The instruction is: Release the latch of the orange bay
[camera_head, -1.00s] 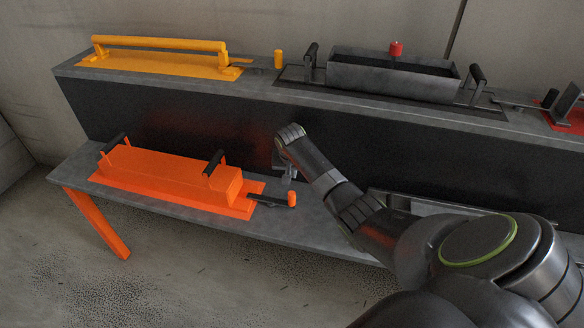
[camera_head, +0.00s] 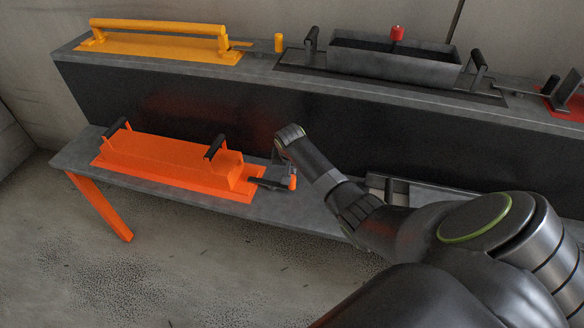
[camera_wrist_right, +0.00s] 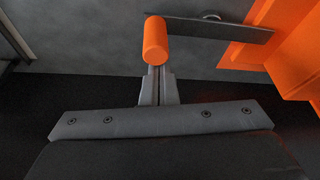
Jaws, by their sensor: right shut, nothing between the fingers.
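The orange bay (camera_head: 165,167) sits on the low grey shelf, with two black handles on its top. Its latch is a dark flat arm (camera_head: 266,184) reaching out from the bay's right end, with an orange knob (camera_head: 293,183) at the tip. In the wrist view the orange knob (camera_wrist_right: 155,40) stands at the fingertips, and the latch arm (camera_wrist_right: 208,28) runs right to the orange base. My right gripper (camera_head: 283,177) is shut and empty, close beside the knob; the wrist view shows its fingers (camera_wrist_right: 158,80) together. Whether they touch the knob I cannot tell. My left gripper is out of view.
A higher grey bench (camera_head: 240,76) behind carries a yellow bay (camera_head: 160,47), a grey open box (camera_head: 390,67) with a red knob, and a red bay at far right. Its dark front wall stands close behind my right gripper. Open floor lies in front.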

